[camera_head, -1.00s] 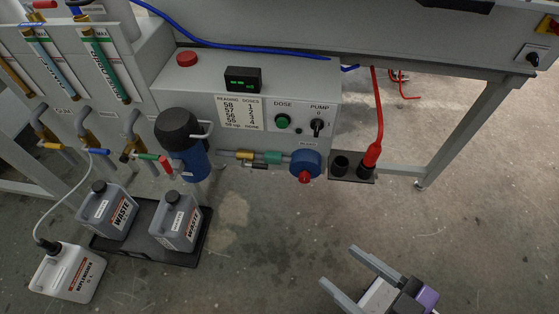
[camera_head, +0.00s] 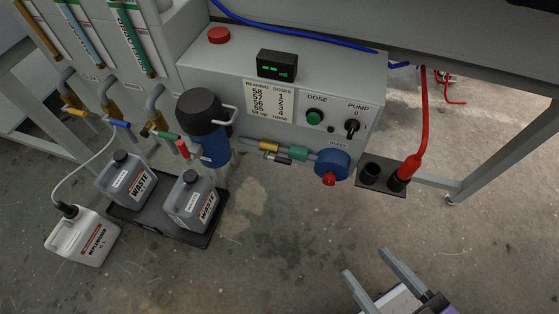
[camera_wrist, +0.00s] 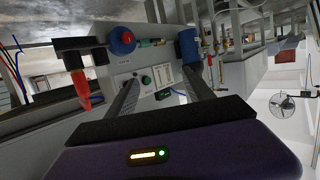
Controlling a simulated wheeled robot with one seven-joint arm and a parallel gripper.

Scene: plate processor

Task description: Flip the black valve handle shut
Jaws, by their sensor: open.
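The black valve handle (camera_head: 276,160) is a small dark lever. It sits just below the yellow fitting (camera_head: 268,147) on the short pipe between the blue filter housing (camera_head: 214,151) and the blue pump (camera_head: 332,164). It appears to lie roughly along the pipe. In the wrist view the yellow fitting (camera_wrist: 146,43) shows, but I cannot make out the black handle. My gripper (camera_head: 366,263) is open and empty, below and right of the handle in the head view and well apart from it. Its two fingers (camera_wrist: 160,76) point toward the machine panel in the wrist view.
A green fitting (camera_head: 298,153) sits beside the valve. A black holder (camera_head: 382,190) with a red hose (camera_head: 424,115) stands right of the pump. Waste jugs (camera_head: 128,180) stand in a black tray (camera_head: 150,226) at lower left. The floor (camera_head: 275,240) before the machine is clear.

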